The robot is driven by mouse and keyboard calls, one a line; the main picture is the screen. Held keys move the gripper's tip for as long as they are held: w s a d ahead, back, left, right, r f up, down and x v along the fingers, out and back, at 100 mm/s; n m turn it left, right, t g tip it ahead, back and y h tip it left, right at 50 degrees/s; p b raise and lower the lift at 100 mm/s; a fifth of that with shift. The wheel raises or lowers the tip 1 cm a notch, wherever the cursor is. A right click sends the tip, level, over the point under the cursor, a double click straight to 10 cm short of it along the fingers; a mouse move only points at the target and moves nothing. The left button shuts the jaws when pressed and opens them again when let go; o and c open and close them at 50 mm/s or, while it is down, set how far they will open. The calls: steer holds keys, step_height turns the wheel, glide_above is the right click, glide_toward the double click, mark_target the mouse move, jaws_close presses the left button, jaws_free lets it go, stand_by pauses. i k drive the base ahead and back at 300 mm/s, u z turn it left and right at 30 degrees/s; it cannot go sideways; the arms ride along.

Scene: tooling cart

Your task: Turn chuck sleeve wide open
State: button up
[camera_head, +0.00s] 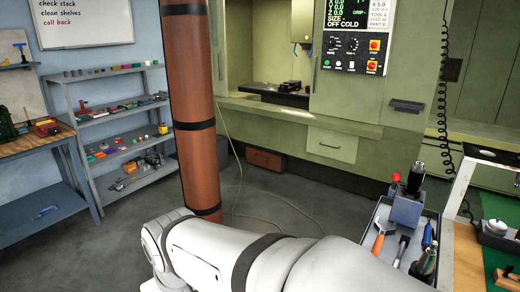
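A dark upright piece with a lighter band (416,178) stands in a blue-grey block (405,210) at the right. It may be the chuck with its sleeve, but it is too small to tell how far it is turned. The block stands at the back of a grey tray (376,222) on the cart. A second dark tool with a green band (426,264) leans at the tray's near right. My white arm crosses the bottom of the view, left of and in front of the tray. My gripper is not in view.
The tray also holds an orange-handled tool (380,238), a black-handled tool (402,246) and a blue-handled tool (427,236). A red knob (395,178) is close to the block. A reddish-brown banded column (195,100) rises behind my arm. A green machine (330,140) stands behind.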

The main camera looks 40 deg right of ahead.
mark_target(416, 177)
steer(key=i, duration=1.5)
steer(key=z, duration=3.35)
steer(key=i, duration=1)
steer(key=u, duration=0.1)
